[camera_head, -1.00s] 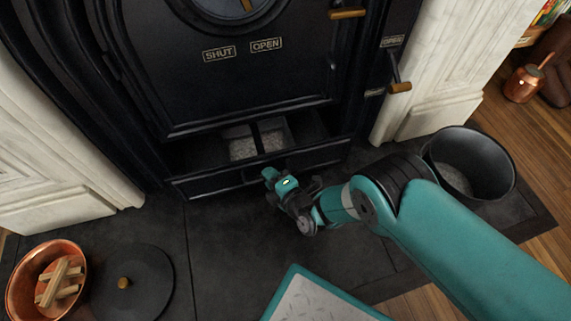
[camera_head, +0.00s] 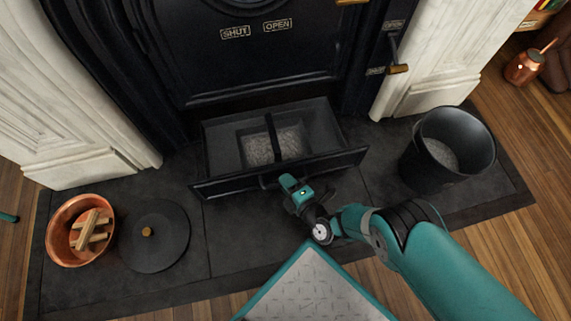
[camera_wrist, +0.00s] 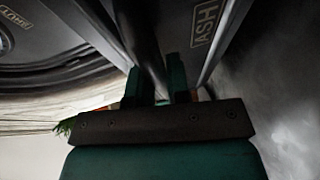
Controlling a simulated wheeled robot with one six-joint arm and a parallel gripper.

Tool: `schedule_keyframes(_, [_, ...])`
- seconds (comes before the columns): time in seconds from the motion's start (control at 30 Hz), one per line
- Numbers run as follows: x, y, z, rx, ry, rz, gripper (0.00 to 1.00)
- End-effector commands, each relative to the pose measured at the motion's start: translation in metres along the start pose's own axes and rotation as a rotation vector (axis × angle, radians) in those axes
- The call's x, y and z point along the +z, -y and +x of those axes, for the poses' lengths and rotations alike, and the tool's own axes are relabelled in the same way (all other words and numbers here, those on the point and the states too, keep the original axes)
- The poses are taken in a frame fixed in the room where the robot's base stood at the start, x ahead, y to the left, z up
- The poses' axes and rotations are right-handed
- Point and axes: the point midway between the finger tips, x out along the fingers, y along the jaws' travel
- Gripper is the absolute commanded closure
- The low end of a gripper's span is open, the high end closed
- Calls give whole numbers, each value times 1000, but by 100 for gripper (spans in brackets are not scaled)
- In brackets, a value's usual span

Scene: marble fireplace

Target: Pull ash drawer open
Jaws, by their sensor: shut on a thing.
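The black ash drawer (camera_head: 223,186) sticks well out of the base of the dark stove in the head view. Grey ash lies in its recessed pan, with a dark bar crossing above it. My gripper (camera_head: 284,183) is at the middle of the drawer's front, and it is shut on the drawer's handle. In the wrist view, a dark bar, the handle (camera_wrist: 145,45), runs between my two teal fingers (camera_wrist: 160,82). The drawer front beside it carries an ASH label (camera_wrist: 205,22). The exact contact is partly hidden by the fingers.
A black bucket (camera_head: 412,165) with grey contents stands right of the drawer. A copper bowl of wood sticks (camera_head: 54,240) and a round dark lid (camera_head: 155,250) lie at left on the dark hearth (camera_head: 235,240). The hearth just before the drawer is clear.

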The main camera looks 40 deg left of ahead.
Motion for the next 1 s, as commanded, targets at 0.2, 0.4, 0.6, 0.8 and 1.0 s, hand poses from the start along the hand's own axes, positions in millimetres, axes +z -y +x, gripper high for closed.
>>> schedule_keyframes(0.2, [-6, 1, -2, -2, -15, 4, 100])
schedule_keyframes(0.4, [-7, 1, -2, -3, -16, 5, 100])
schedule_keyframes(0.6, [-4, 1, -3, -2, -10, 4, 59])
schedule_keyframes(0.8, [-2, 1, -4, -2, -5, 3, 59])
schedule_keyframes(1.0, [-2, -2, -20, -5, -3, 4, 59])
